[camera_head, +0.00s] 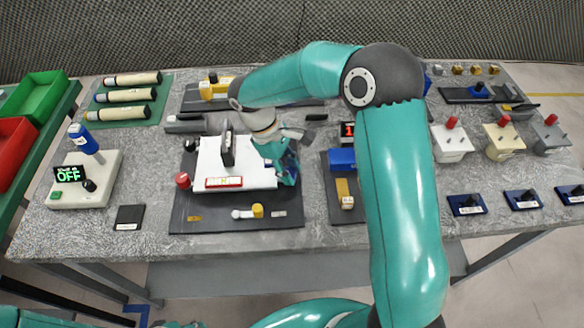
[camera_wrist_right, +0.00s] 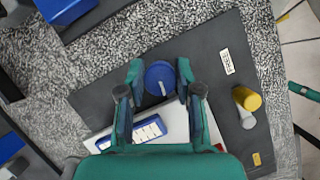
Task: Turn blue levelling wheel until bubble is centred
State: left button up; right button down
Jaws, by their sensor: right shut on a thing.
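A white levelling plate (camera_head: 210,160) with a dark upright handle lies on a dark mat (camera_head: 190,218). A red-framed vial (camera_head: 224,182) is along its front edge; I cannot read its bubble. A red wheel (camera_head: 183,180) is at its left corner. My right gripper (camera_head: 288,172) is at the plate's right side and hides the blue wheel there. In the wrist view the blue levelling wheel (camera_wrist_right: 160,78), with a pale mark line, sits between the fingers of my right gripper (camera_wrist_right: 160,86), shut on it. A blue-framed vial (camera_wrist_right: 146,130) shows beside it; its bubble is unclear. My left gripper is out of view.
A yellow-capped lever (camera_head: 257,210) lies on the mat before the plate. A box with an OFF display (camera_head: 85,185) stands left. A blue and yellow device (camera_head: 342,160) is close to the right. Switch boxes (camera_head: 452,142) stand farther right.

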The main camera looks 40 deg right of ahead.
jog(key=shift+a, duration=0.15)
jog(key=c, duration=0.8)
grip_release()
jog(key=v, duration=1.2)
